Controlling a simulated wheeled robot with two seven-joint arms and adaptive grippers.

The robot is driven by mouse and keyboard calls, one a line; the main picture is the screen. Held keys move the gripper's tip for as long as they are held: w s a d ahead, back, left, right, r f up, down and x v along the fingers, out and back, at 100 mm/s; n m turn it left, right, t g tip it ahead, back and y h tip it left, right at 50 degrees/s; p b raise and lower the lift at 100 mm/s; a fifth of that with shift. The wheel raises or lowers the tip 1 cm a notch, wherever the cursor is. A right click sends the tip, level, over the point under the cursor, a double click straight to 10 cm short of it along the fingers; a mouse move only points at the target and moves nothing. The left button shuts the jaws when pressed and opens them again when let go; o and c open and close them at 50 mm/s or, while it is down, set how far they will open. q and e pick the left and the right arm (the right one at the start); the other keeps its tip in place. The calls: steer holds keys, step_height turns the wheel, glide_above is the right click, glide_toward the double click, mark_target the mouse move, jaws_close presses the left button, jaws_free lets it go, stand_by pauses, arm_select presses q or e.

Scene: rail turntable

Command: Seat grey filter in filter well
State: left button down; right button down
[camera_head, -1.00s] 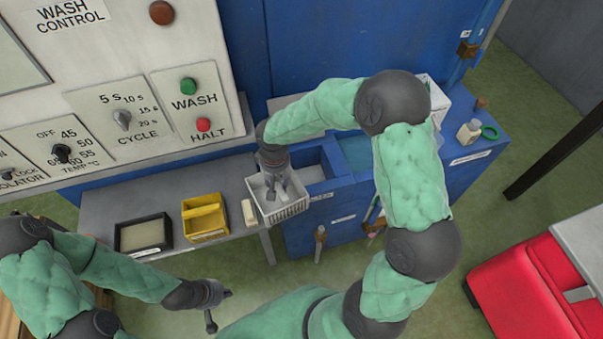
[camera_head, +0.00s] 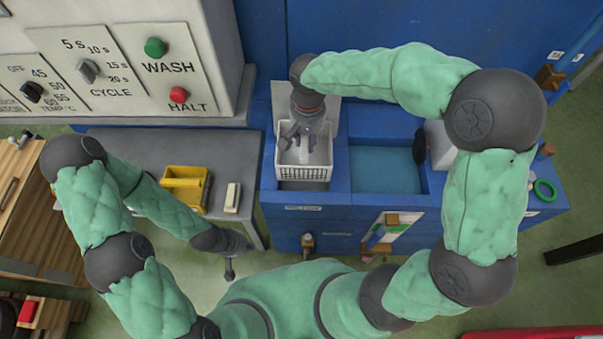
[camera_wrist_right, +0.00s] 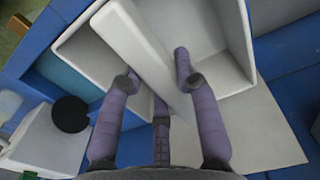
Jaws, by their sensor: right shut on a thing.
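My right gripper (camera_head: 303,132) is shut on the middle bar of a light grey-white slatted basket (camera_head: 303,174). In the right wrist view, the gripper (camera_wrist_right: 160,82) has its fingers around this bar (camera_wrist_right: 140,50), inside the basket walls (camera_wrist_right: 222,40). The basket is over the left opening of the blue unit (camera_head: 340,208). Its depth in the opening is unclear. I cannot pick out a separate grey filter or a labelled filter well. My left gripper (camera_head: 231,264) hangs low in front of the grey table; its opening is unclear.
On the grey table (camera_head: 228,158) are a yellow caddy (camera_head: 186,186) and a white block (camera_head: 232,197). Right of the basket is a water-filled basin (camera_head: 385,170). A dark round thing (camera_head: 420,147) and a green ring (camera_head: 544,190) are further right.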

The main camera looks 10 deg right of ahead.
step_height(320, 180, down, 18)
steer(key=b, duration=0.5)
steer(key=shift+r+b, duration=0.25)
steer(key=shift+b, duration=0.15)
steer(key=shift+s, duration=0.1)
steer(key=shift+f, duration=0.15)
steer(key=c, duration=0.9)
jaws_free()
